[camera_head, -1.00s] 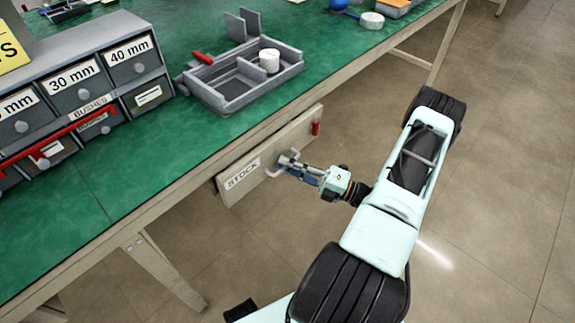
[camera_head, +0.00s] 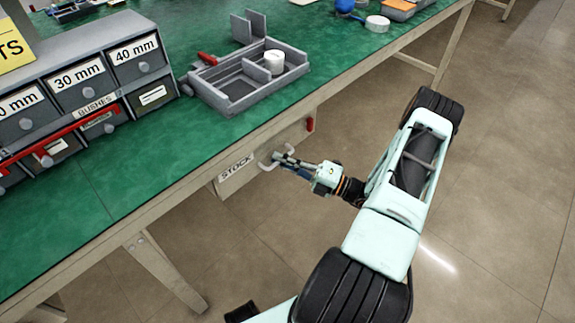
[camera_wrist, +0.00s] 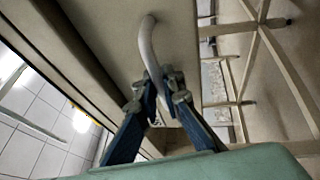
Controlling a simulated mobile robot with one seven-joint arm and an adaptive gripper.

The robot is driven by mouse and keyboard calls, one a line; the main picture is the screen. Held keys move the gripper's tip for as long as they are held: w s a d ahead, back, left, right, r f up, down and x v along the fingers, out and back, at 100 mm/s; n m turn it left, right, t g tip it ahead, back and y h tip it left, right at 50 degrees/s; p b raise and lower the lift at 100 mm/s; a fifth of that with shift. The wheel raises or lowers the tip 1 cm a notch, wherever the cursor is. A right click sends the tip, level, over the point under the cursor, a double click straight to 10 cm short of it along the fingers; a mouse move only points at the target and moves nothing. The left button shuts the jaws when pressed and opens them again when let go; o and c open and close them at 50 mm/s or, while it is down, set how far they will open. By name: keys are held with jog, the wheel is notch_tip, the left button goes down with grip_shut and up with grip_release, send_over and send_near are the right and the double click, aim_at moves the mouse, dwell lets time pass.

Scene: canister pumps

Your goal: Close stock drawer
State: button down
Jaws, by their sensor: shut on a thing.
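The stock drawer (camera_head: 250,165) is under the front edge of the green-topped bench, with a "STOCK" label on its front. Its front shows below the bench edge, and in the head view I cannot tell whether it is fully flush. The pale curved drawer handle (camera_head: 266,163) also shows in the wrist view (camera_wrist: 147,42). My gripper (camera_head: 282,160) is at the drawer front, shut on the handle. In the wrist view the blue fingers of my gripper (camera_wrist: 158,88) meet around the lower end of the handle.
On the green bench (camera_head: 150,170) stand a grey drawer cabinet (camera_head: 85,85) and a grey divided tray (camera_head: 245,80) with a white cylinder (camera_head: 274,62). A red piece (camera_head: 310,124) sits at the drawer's right end. Bench legs (camera_head: 165,270) stand below; the floor at right is clear.

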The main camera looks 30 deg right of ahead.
jog(key=shift+w, duration=0.25)
jog(key=c, duration=2.3)
grip_release()
jog(key=v, duration=1.2)
jog(key=shift+f, duration=0.1)
